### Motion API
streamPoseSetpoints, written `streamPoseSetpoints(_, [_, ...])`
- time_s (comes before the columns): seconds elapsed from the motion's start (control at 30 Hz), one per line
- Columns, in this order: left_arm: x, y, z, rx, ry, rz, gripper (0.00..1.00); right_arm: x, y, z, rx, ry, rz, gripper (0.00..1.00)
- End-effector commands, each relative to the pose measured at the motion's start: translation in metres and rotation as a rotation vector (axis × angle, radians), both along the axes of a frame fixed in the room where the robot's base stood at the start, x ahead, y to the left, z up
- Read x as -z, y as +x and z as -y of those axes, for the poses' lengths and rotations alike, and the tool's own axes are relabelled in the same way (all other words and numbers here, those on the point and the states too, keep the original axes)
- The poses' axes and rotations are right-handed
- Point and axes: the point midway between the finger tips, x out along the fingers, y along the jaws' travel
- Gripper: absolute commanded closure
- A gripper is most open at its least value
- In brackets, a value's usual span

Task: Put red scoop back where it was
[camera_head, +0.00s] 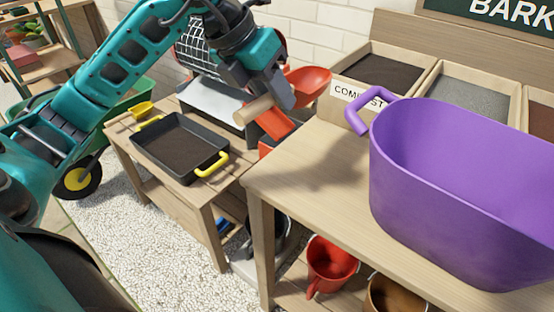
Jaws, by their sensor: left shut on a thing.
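My left gripper (272,85) comes in from the left and is shut on the red scoop (308,82). The scoop's pale wooden handle (252,111) sticks out to the lower left of the jaws, and its red bowl shows to their right. The jaws hide the middle of the scoop. It is held in the air near the left end of the wooden bench, close to the compost label (359,96). My right gripper is not in view.
A purple tub (455,190) fills the bench's right. Bins of dark soil (382,71) and grey gravel (468,101) stand behind. A black tray (181,148) with yellow handles and a small yellow scoop (142,108) are on the lower table. A red angular object (271,123) is partly hidden.

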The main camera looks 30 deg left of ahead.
Motion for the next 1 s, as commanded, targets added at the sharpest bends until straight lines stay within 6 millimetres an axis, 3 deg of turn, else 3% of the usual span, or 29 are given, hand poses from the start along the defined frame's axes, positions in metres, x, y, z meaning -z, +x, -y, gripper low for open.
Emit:
streamPoseSetpoints(0.03, [0.020, -0.001, 0.000, -0.001, 0.001, -0.004, 1.00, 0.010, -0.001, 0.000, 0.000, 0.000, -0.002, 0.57])
streamPoseSetpoints(0.1, [0.039, -0.001, 0.000, -0.001, 0.001, -0.004, 1.00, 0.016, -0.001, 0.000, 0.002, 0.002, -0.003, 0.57])
streamPoseSetpoints(0.3, [0.082, 0.000, 0.000, -0.001, 0.000, 0.000, 1.00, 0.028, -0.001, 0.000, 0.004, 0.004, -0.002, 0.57])
streamPoseSetpoints(0.57, [0.101, 0.000, 0.000, -0.002, -0.001, 0.003, 1.00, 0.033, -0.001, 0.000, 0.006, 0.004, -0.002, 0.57])
streamPoseSetpoints(0.8, [0.133, 0.000, 0.000, -0.002, 0.000, 0.001, 1.00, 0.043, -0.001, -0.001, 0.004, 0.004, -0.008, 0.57])
streamPoseSetpoints(1.0, [0.133, 0.001, 0.000, -0.002, 0.000, 0.005, 1.00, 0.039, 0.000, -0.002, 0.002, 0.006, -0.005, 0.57])
